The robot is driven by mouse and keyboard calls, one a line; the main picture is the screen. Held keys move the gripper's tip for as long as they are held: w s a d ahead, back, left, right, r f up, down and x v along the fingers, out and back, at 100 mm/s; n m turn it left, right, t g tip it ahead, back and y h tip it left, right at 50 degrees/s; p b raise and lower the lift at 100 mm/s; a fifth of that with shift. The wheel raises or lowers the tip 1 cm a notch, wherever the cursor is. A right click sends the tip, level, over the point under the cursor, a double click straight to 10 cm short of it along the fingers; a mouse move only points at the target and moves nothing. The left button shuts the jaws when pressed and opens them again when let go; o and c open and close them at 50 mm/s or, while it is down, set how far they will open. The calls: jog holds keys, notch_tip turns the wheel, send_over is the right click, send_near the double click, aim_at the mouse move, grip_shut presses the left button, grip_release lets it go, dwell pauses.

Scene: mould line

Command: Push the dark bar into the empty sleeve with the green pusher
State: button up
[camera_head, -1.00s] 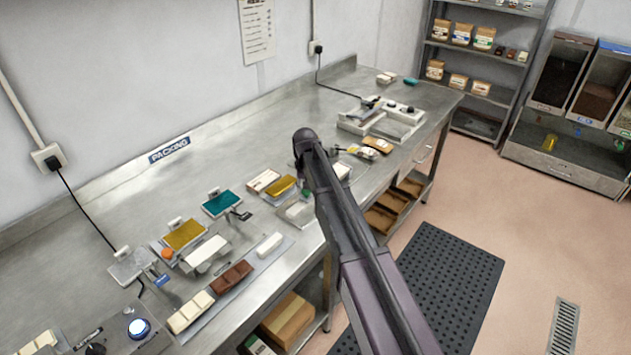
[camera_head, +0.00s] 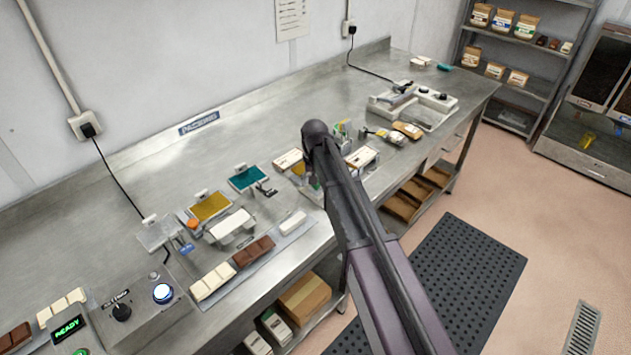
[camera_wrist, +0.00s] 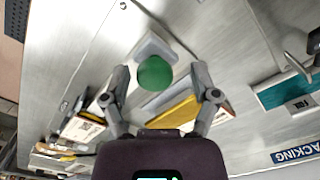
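A green ball-shaped knob (camera_wrist: 155,73), apparently the green pusher's handle, rises from a pale block (camera_wrist: 152,46) in the wrist view. My gripper (camera_wrist: 161,72) is open, with one finger on each side of the knob and visible gaps. In the head view my arm hides the gripper. A dark brown segmented bar (camera_head: 253,252) lies between white bars near the bench's front edge. Another dark bar (camera_head: 15,338) is at the lower left. A yellow item (camera_wrist: 178,112) lies beside the knob in the wrist view. I cannot tell which sleeve is empty.
White packets (camera_head: 289,160) and (camera_head: 361,157) lie on both sides of my arm. Yellow (camera_head: 210,206) and teal (camera_head: 248,178) pads stand behind the bars. A control box (camera_head: 140,305) with a lit button is at lower left.

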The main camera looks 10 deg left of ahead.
jog(key=shift+w+d, duration=0.15)
jog(key=shift+w, duration=0.05)
jog(key=w+d, duration=0.3)
jog(key=w, duration=0.1)
jog(key=w+d, duration=0.3)
jog(key=w, duration=0.1)
jog(key=w+d, duration=0.3)
jog(key=w, duration=0.1)
jog(key=shift+d+r+p, duration=0.15)
jog(key=shift+r+p, duration=0.4)
jog(key=shift+p, duration=0.05)
notch_tip(320, 180, up, 13)
jog(key=p, duration=1.3)
jog(key=s+d+f+b, duration=0.4)
jog(key=s+d, duration=0.1)
jog(key=s, duration=0.5)
jog(key=s+d+f+m+b, duration=0.1)
jog(key=s+d+f+b, duration=0.4)
jog(key=s, duration=0.5)
jog(key=s+d+f+b, duration=0.4)
jog(key=s+d, duration=0.2)
jog(key=s, duration=0.5)
jog(key=shift+f+b, duration=0.3)
